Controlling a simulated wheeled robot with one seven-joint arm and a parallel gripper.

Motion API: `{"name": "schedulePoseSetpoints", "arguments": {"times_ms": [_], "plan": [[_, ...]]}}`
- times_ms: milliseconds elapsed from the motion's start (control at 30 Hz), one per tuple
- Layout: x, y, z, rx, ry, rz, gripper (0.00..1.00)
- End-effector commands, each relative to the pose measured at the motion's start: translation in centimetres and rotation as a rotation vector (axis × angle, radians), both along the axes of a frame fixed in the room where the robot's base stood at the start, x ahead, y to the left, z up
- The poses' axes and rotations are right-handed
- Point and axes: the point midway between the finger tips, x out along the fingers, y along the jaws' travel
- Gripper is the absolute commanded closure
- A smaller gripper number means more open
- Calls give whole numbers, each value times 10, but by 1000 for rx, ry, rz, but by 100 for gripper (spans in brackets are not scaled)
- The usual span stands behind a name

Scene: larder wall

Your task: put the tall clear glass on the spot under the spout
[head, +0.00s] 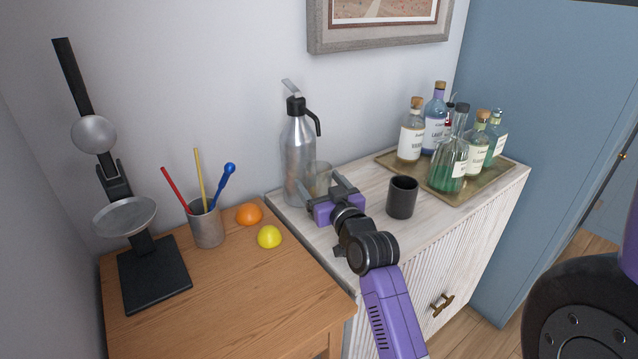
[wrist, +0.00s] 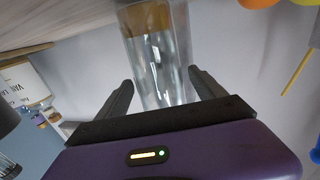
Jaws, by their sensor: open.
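The tall clear glass (head: 323,171) stands on the pale cabinet, just right of the silver siphon bottle (head: 297,160). The siphon has a black head and a curved black spout (head: 317,123) that points right, towards the glass side. My gripper (head: 322,182) is open in front of the glass, and its fingers hide part of it. In the wrist view the glass (wrist: 154,50) lies between the spread fingertips of my gripper (wrist: 161,82), with gaps on both sides. No marked spot under the spout can be made out.
A black cup (head: 402,197) stands close right of my gripper. A brass tray (head: 393,174) with several bottles is farther right. On the wooden table are a lever press (head: 152,270), a cup of stirrers (head: 207,226), an orange (head: 249,214) and a lemon (head: 269,237).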

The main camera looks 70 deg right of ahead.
Motion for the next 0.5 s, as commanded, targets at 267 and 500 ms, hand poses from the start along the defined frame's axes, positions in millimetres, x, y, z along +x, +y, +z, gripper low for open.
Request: {"name": "schedulePoseSetpoints", "arguments": {"times_ms": [267,500], "plan": [[-37,38,-4,5,1,1,21],[-69,68,-4,4,2,1,21]]}}
